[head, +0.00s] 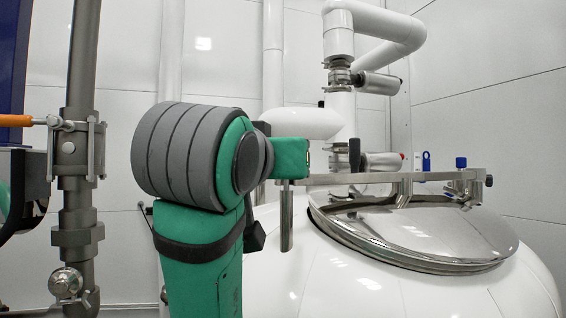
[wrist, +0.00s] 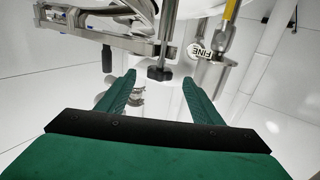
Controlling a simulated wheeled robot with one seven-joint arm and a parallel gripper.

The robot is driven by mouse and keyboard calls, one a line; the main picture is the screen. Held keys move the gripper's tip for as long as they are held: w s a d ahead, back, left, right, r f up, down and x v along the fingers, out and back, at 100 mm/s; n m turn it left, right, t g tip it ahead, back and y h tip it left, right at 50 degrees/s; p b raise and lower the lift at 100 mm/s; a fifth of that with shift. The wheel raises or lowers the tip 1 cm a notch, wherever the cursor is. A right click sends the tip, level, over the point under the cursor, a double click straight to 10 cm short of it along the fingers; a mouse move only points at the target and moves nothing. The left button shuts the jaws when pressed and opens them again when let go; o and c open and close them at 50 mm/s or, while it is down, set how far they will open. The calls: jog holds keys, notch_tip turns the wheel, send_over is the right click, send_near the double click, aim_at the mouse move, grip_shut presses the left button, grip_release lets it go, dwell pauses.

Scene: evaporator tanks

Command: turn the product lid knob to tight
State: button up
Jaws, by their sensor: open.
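In the wrist view a black lobed knob (wrist: 159,73) sits on the end of a metal threaded rod, beside a metal lid arm (wrist: 95,30). My gripper (wrist: 159,78) is open, with one green finger on each side of the knob in the picture. I see no contact, and the depth between fingers and knob is hard to judge. In the head view the shiny round lid (head: 425,232) lies on the white tank (head: 345,275), under a metal bar (head: 345,180). My green and grey arm is left of it; the fingertips are hidden there.
A valve with an orange handle (head: 16,121) is on a dark pipe (head: 80,190) at left. White pipes (head: 385,30) rise behind the tank. A blue cap (head: 461,162) stands near the bar's right end.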

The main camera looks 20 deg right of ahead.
jog(key=x, duration=1)
jog(key=shift+w+d, duration=0.2)
jog(key=shift+w, duration=0.1)
jog(key=shift+c, duration=0.3)
jog(key=c, duration=1)
